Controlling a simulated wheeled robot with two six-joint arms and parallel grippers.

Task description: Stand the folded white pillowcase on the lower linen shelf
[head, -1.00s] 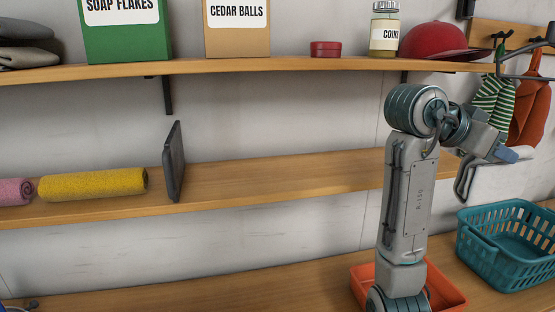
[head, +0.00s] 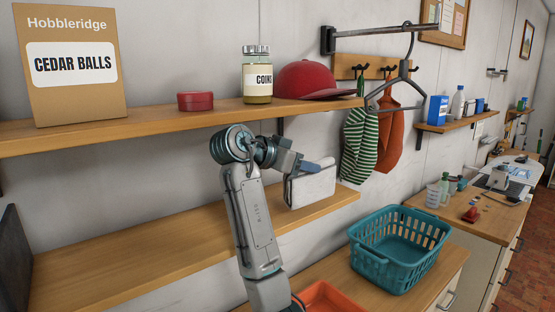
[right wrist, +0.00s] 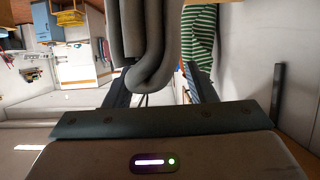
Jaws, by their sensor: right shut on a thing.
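The folded white pillowcase (head: 313,186) is upright at the right end of the lower linen shelf (head: 150,245) in the head view. My right gripper (head: 306,166) is shut on its upper part. Its lower edge is at the shelf board; I cannot tell whether it touches. In the right wrist view the pillowcase (right wrist: 152,45) shows as thick grey shaded folds between the fingers. My left gripper is not in view.
A dark upright divider (head: 14,262) stands at the shelf's left; the board between is clear. The upper shelf (head: 150,130) runs overhead. Below right are a teal basket (head: 400,250) and an orange tray (head: 328,298). Striped cloth (head: 360,145) hangs behind.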

